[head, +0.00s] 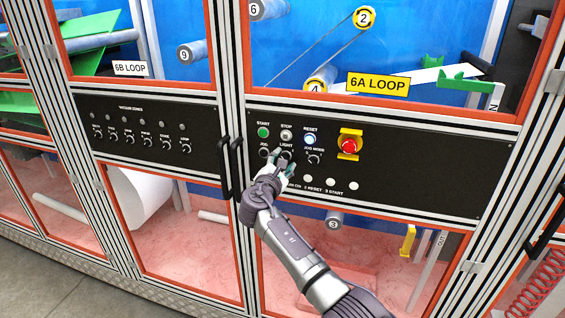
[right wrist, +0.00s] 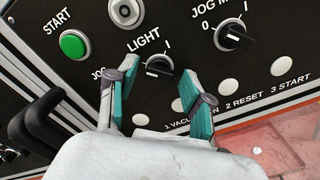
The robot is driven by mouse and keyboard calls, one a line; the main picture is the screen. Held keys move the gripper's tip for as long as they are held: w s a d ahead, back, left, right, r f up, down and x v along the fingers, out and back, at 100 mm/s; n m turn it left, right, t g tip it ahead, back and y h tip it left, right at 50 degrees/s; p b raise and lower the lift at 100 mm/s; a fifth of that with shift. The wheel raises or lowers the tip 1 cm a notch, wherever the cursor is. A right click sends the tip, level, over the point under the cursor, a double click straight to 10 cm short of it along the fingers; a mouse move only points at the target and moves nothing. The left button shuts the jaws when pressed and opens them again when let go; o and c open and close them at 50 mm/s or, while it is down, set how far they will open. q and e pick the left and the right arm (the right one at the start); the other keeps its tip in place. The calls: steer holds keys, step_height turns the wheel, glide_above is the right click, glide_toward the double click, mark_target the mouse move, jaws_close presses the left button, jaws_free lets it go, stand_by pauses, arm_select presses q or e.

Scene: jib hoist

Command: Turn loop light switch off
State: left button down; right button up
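The loop light switch (right wrist: 159,66) is a small black rotary knob under the word LIGHT on the black control panel. In the right wrist view a pale mark shows on its left side, and an I is printed at its upper right. My right gripper (right wrist: 157,82) is open, its two teal-padded fingers spread to the left and right of the knob. Whether a finger touches it I cannot tell. In the head view the right gripper (head: 281,164) is at the panel and partly covers the switch. My left gripper is not in view.
Near the switch are a green START button (head: 263,132), a STOP button (head: 286,134), a lit RESET button (head: 310,139), a JOG MODE knob (head: 314,157) and a red emergency stop (head: 349,146). Black door handles (head: 236,155) stick out just left.

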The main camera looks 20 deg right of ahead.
steer(key=shift+s+a, duration=0.1)
steer(key=v, duration=1.1)
steer(key=shift+s+a, duration=0.2)
steer(key=shift+s, duration=0.1)
